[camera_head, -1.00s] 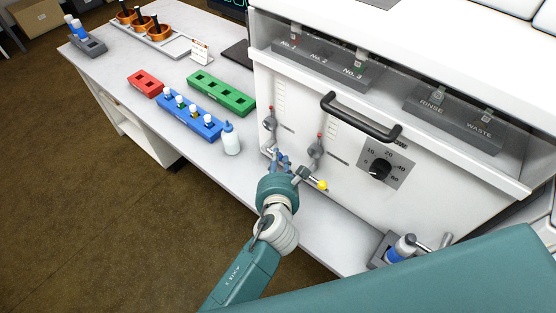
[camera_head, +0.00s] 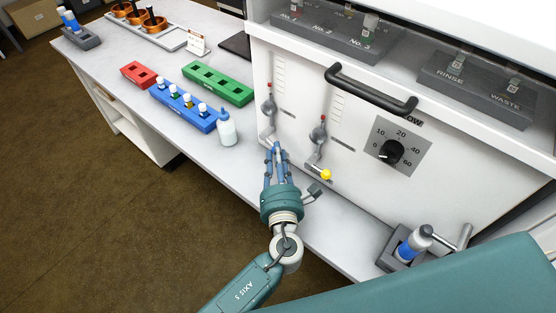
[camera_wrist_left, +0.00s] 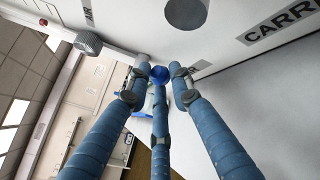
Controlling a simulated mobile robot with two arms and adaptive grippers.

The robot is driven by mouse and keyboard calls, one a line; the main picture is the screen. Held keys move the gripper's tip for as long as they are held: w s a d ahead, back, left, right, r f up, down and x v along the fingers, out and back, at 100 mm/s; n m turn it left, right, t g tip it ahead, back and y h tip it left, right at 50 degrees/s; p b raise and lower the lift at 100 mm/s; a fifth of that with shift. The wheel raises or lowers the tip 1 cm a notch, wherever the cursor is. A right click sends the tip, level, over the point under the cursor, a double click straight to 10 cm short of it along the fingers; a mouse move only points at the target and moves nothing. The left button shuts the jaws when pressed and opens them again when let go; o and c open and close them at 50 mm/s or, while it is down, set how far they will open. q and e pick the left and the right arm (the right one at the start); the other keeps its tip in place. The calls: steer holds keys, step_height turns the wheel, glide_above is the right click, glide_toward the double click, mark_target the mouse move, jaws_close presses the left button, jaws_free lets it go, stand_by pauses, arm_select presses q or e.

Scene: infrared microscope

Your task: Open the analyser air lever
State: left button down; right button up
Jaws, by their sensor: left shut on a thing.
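The white analyser front (camera_head: 345,205) carries two levers low on its panel. The left lever (camera_head: 266,137) meets the fingertips of my left gripper (camera_head: 275,150), which hide its end. In the left wrist view a blue knob (camera_wrist_left: 159,74) sits between the fingertips of the left gripper (camera_wrist_left: 158,82), which is shut on it. My right gripper is out of view.
A white bottle (camera_head: 227,130) stands just left of my fingers. Blue (camera_head: 183,108), green (camera_head: 217,85) and red (camera_head: 138,75) racks lie behind it. A black handle (camera_head: 370,92) and a dial (camera_head: 391,152) are on the panel. A grey holder (camera_head: 390,253) with a vial is at right.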

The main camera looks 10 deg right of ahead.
arm_select(q)
steer(key=shift+w+a+f+m+t+b, duration=0.25)
steer(key=shift+f+m+t+b, duration=0.2)
steer(key=shift+b, duration=0.3)
steer(key=shift+r, duration=0.1)
steer(key=c, duration=1.5)
jaws_free()
steer(key=shift+s, duration=0.3)
steer(key=s, duration=0.3)
steer(key=s+a, duration=0.1)
steer(key=s, duration=0.3)
steer(key=s+a, duration=0.1)
steer(key=s, duration=0.3)
steer(key=shift+s+f, duration=0.2)
